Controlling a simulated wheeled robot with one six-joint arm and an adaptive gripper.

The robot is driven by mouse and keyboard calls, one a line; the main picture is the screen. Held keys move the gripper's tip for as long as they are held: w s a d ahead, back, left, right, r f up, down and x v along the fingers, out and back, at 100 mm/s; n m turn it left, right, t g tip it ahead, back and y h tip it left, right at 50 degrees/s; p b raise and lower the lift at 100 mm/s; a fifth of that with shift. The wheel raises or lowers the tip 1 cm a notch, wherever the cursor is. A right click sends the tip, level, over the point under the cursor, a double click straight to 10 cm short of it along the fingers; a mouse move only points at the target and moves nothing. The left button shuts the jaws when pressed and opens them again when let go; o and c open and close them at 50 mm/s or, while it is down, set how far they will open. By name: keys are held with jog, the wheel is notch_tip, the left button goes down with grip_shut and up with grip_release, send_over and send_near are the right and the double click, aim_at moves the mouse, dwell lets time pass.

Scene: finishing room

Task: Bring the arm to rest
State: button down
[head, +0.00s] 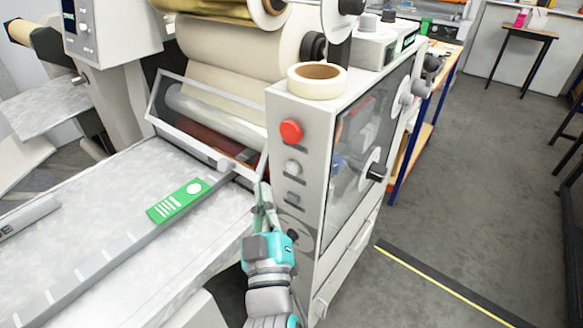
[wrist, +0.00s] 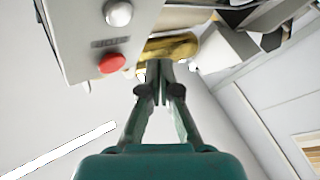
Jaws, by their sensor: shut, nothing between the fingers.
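My gripper (head: 262,195) is in front of the laminating machine (head: 305,160), close to its control panel and below the red button (head: 291,132). In the wrist view my gripper (wrist: 158,68) points up, with its two green fingers together and nothing between them. The red button (wrist: 111,63) and a silver knob (wrist: 118,12) show to the left of the fingers there. In the head view my arm reaches up from the bottom edge. I cannot tell whether the fingers touch the machine.
A green card (head: 178,201) lies on the machine's feed table (head: 110,240), left of my arm. A tape roll (head: 317,80) sits on top of the machine. A clear guard (head: 190,110) covers the rollers. The floor (head: 470,200) at the right is open, with a yellow-edged strip (head: 440,285).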

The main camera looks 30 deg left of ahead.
jog(key=s+d+f+m+h, duration=0.2)
jog(key=d+f+h, duration=0.1)
jog(key=d+f, duration=0.85)
jog(key=s+d+f+m+h, duration=0.25)
jog(key=d+f, duration=0.65)
jog(key=d, duration=0.5)
jog(key=s+d+f+m+h, duration=0.3)
jog(key=s+d+f, duration=0.1)
jog(key=s+d, duration=0.65)
jog(key=s+d+m+g+h, duration=0.1)
jog(key=s+d+m+h, duration=0.4)
jog(key=s, duration=0.8)
jog(key=d, duration=0.3)
jog(key=shift+s+d+r+m+g, duration=0.2)
jog(key=shift+r+m+g, duration=0.15)
jog(key=shift+r+g, duration=0.05)
